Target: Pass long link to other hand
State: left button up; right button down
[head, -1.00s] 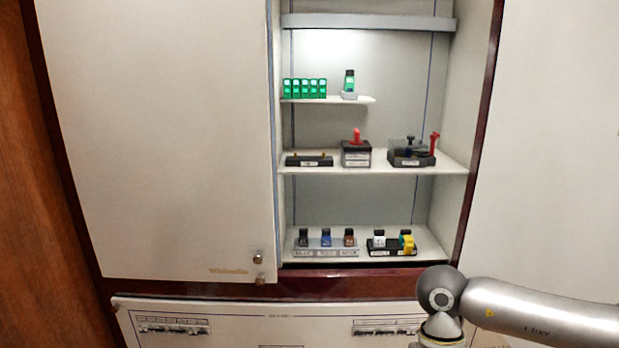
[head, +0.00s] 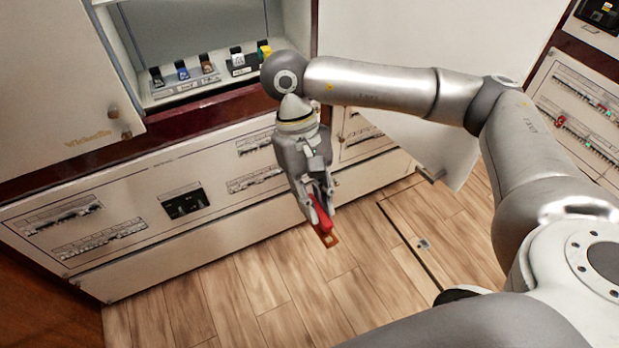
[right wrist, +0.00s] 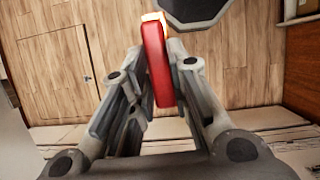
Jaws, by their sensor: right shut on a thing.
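The long link is a red bar with a copper-coloured end (head: 322,219). My right gripper (head: 320,205) is shut on it and holds it in the air, pointing down, in front of the breaker panel. In the right wrist view the red link (right wrist: 156,62) sits between the fingers and sticks out past their tips, its pale copper end at the top. My left gripper does not show in either view.
An open cabinet shelf (head: 212,88) with several coloured small parts stands above the breaker panel (head: 120,222). An open cabinet door (head: 410,110) is behind my right arm. The wooden floor (head: 240,300) below is clear.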

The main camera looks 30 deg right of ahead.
jog(key=w+a+r+n+h, duration=0.35)
jog(key=a+r+n, duration=0.45)
jog(key=a, duration=0.4)
jog(key=w+a+f+n+t, duration=0.2)
jog(key=w+a+f+n, duration=0.2)
jog(key=s+d+r+m+g+y, duration=0.2)
jog(key=s+d+r+m, duration=0.4)
jog(key=d+r+m, duration=0.3)
jog(key=w+a+r+m+y, duration=0.1)
jog(key=w+a+m, duration=0.2)
jog(key=w+a, duration=0.5)
jog(key=a, duration=0.3)
jog(key=shift+w+m+y, duration=0.15)
jog(key=shift+m+y, duration=0.15)
jog(key=shift+y, duration=0.05)
